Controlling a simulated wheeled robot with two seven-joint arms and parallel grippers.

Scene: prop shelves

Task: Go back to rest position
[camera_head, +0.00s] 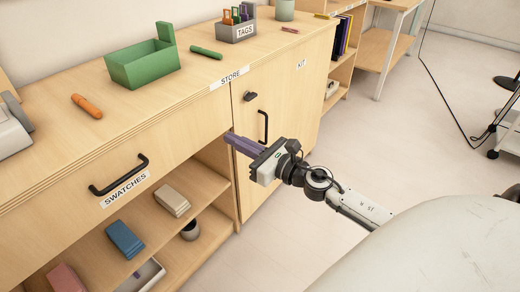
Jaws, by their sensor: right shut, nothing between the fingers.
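My right gripper (243,145) comes in from the lower right on my right arm. Its purple-grey fingers point left, toward the cabinet front, and are together with nothing visible between them. They show in front of the cabinet, just left of the KIT door's black handle (263,126); whether they touch the cabinet I cannot tell. My left gripper and arm are not in view.
The wooden cabinet top (150,105) holds a green bin (142,68), an orange marker (86,106), a green marker (205,52) and a TAGS box (236,32). Below the SWATCHES drawer (120,175), open shelves hold blocks.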

